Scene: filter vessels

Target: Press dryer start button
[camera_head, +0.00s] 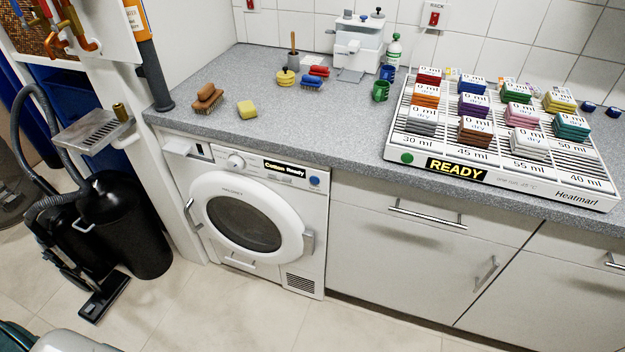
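A white front-loading machine (205,230) stands under the counter with its round door (243,222) shut. Its panel has a dial (236,161), a black display reading "Cotton Ready" (285,168) and a round blue button (314,181) at the right end. On the counter lies a white slatted unit (590,198) marked "Heatmart". Its front has a round green button (407,158) and a black display reading "READY" (456,170). Several coloured stacks labelled "0 ml dry" stand on its slats. Neither of my grippers is in view, and nothing covers either button.
A black vacuum cleaner (125,225) stands left of the machine. The tiled floor (240,310) before the machine is clear.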

